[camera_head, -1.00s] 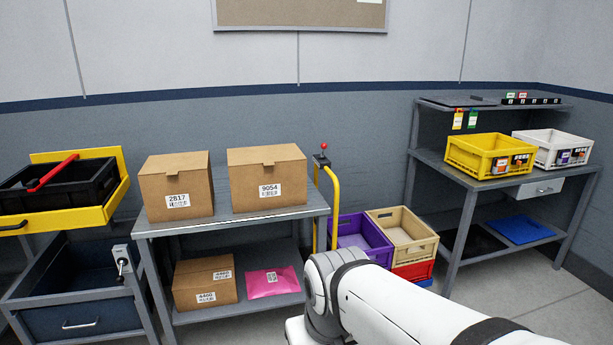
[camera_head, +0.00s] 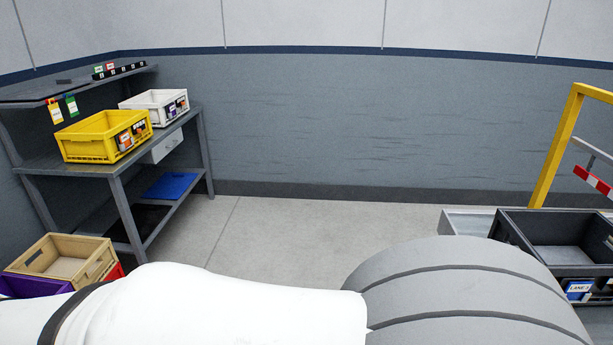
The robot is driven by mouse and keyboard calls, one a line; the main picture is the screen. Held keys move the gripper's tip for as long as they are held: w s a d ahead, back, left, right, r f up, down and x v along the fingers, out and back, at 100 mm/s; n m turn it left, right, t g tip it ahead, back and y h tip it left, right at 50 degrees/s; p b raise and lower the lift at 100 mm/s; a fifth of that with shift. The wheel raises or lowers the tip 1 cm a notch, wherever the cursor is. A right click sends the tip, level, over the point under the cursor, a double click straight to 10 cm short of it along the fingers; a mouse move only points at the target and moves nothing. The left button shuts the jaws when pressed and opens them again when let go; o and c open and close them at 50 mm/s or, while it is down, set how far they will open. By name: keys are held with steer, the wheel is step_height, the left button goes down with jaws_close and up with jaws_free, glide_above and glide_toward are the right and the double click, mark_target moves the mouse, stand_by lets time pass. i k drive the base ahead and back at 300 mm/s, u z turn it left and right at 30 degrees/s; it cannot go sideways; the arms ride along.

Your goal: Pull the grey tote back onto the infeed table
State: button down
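A dark grey, open-topped tote (camera_head: 508,229) shows at the right edge of the head view, cut off by the frame. A blue and white label (camera_head: 578,290) reading "LANE" is on its near side. A light grey box-like surface (camera_head: 466,221) is just left of it; I cannot tell if it is part of the infeed table or another container. My arm crosses the bottom of the view and hides what lies below the tote. My gripper is out of view.
A grey workbench (camera_head: 95,162) at left holds a yellow crate (camera_head: 88,147) and a white crate (camera_head: 140,108). A tan crate (camera_head: 42,270) stands at lower left. A yellow frame (camera_head: 557,150) with a red-and-white striped bar (camera_head: 592,180) rises at right. The middle floor (camera_head: 290,225) is clear.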

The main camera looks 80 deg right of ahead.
mark_target(529, 229)
steer(key=z, duration=1.85)
steer(key=i, duration=1.6)
steer(key=z, duration=3.45)
steer(key=i, duration=1.7)
steer(key=z, duration=0.05)
